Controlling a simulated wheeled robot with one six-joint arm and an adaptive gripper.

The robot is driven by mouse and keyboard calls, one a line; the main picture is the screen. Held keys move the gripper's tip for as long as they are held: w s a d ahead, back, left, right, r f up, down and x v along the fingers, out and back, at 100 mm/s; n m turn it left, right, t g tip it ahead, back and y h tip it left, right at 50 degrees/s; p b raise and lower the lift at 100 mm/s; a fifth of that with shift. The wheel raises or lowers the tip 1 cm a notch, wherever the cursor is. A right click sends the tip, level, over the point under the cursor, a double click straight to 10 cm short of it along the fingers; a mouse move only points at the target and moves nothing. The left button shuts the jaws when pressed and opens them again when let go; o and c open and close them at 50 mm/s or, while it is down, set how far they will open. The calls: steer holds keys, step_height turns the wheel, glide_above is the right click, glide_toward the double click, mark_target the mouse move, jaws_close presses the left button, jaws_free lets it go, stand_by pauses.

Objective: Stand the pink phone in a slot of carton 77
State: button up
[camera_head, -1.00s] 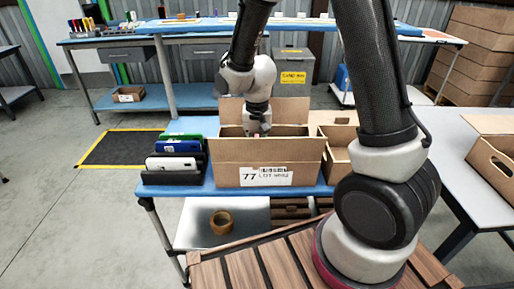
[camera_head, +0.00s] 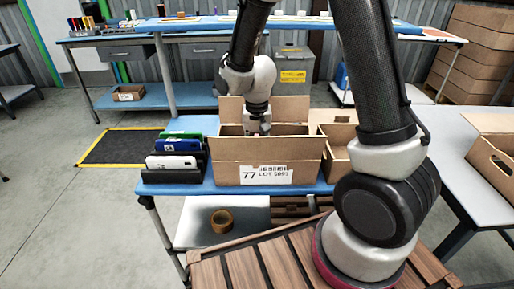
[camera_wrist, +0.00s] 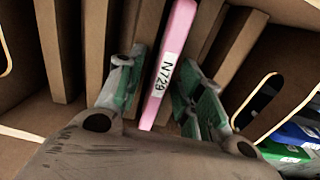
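Carton 77 (camera_head: 222,172) is a brown open-topped box with a white label on its front, standing on the blue-topped table. My gripper (camera_wrist: 160,92) reaches down inside it; in the head view its fingers are hidden behind the front wall. In the wrist view the pink phone (camera_wrist: 178,38), with a white N729 label, stands on edge between cardboard dividers (camera_wrist: 60,50). My two fingers are on either side of the phone, with a narrow gap showing at each side.
A dark rack (camera_head: 158,178) with white, blue and green phones stands left of the carton. A smaller carton (camera_head: 340,165) stands close on the right. A roll of tape (camera_head: 221,221) lies on the lower shelf. A dividing wall is close beside each finger.

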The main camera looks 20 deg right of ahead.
step_height(320, 180, up, 12)
stand_by(0.6)
step_height(320, 180, up, 7)
stand_by(0.7)
stand_by(0.3)
